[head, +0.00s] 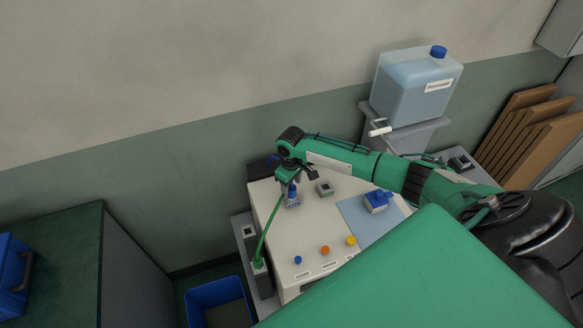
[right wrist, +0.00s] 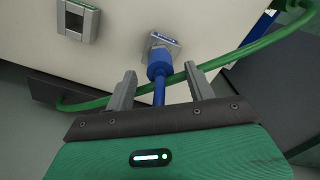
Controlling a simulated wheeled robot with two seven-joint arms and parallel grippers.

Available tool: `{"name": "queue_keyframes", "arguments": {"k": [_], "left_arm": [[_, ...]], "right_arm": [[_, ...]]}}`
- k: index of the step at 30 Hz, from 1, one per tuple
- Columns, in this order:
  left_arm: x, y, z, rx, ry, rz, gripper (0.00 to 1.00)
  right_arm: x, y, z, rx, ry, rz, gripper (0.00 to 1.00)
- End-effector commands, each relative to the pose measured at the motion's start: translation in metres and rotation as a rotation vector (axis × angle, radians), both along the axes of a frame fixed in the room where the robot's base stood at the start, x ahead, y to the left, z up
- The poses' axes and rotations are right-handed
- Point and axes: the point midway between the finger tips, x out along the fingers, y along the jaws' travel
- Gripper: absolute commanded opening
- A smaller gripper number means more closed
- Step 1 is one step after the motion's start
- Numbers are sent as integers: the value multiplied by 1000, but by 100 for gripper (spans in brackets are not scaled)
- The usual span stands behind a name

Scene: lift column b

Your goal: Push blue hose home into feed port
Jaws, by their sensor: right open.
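The blue hose (right wrist: 159,92) ends in a thick blue connector at the feed port (right wrist: 172,43), a small grey plate on the cream panel. The connector meets the port, but I cannot tell how deep it sits. My right gripper (right wrist: 160,72) is open, with one finger on each side of the hose and visible gaps to both. In the head view my right gripper (head: 290,184) is over the left part of the cream machine, and the blue connector (head: 292,199) shows just below it. My left gripper is not in view.
A green hose (head: 268,232) curves close by the port and runs behind the fingers in the wrist view. A grey-framed square fitting (head: 324,188) and a blue fitting (head: 377,201) sit on the machine top (head: 275,225). A blue bin (head: 218,292) stands below left.

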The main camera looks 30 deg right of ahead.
Motion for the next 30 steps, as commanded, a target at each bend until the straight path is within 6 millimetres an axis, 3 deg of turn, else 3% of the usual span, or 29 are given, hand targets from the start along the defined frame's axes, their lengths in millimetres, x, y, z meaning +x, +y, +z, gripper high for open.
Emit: {"name": "queue_keyframes", "arguments": {"k": [15, 21, 30], "left_arm": [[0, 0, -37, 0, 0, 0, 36], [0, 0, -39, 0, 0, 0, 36], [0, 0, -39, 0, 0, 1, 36]], "right_arm": [[0, 0, 104, -1, -3, 2, 55], [0, 0, 119, 0, 0, 2, 55], [0, 0, 121, 0, 0, 2, 55]]}}
